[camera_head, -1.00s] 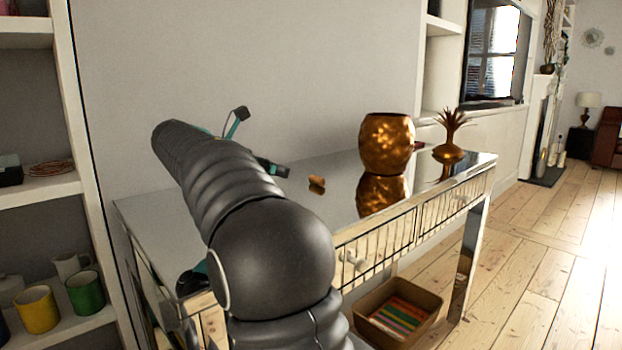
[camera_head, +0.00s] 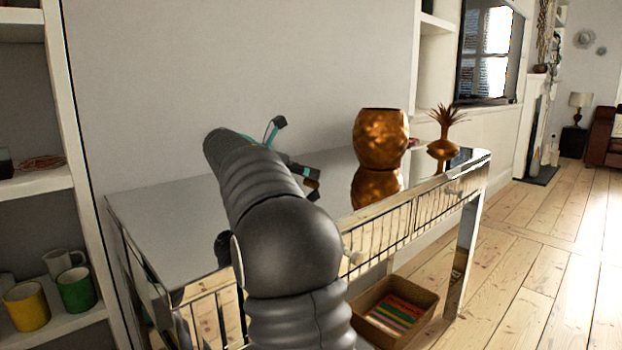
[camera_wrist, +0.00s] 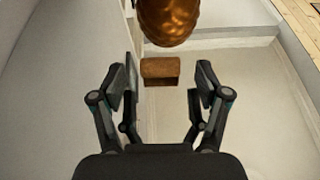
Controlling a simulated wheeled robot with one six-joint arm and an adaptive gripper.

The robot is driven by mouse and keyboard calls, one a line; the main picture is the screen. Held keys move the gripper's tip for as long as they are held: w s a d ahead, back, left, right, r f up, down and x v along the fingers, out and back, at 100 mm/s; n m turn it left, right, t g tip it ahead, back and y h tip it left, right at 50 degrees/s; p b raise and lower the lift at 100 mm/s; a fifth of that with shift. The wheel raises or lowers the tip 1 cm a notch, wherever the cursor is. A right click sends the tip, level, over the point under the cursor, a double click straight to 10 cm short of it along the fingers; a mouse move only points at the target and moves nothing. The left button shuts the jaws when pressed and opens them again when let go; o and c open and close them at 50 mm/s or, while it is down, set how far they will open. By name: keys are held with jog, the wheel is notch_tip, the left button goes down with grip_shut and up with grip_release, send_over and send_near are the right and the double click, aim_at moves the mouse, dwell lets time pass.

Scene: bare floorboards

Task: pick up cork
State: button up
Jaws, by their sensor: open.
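The cork (camera_wrist: 160,69) is a small brown block lying on the mirrored tabletop. In the wrist view it sits between and slightly beyond my fingertips, nearer the left one, with its lower part perhaps a reflection. My gripper (camera_wrist: 166,84) is open, with a finger on each side and nothing held. In the head view my gripper (camera_head: 296,152) is over the table, and only a bit of the cork (camera_head: 312,184) shows beside the lower finger. I cannot tell whether a finger touches it.
A bronze vase (camera_head: 381,138) stands just beyond the cork, also at the top of the wrist view (camera_wrist: 170,20). A bronze pineapple-shaped ornament (camera_head: 443,148) stands to its right. The mirrored table (camera_head: 150,225) is clear at left. A wall rises behind it.

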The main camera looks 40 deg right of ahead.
jog(key=shift+x, duration=1.05)
jog(key=c, duration=0.8)
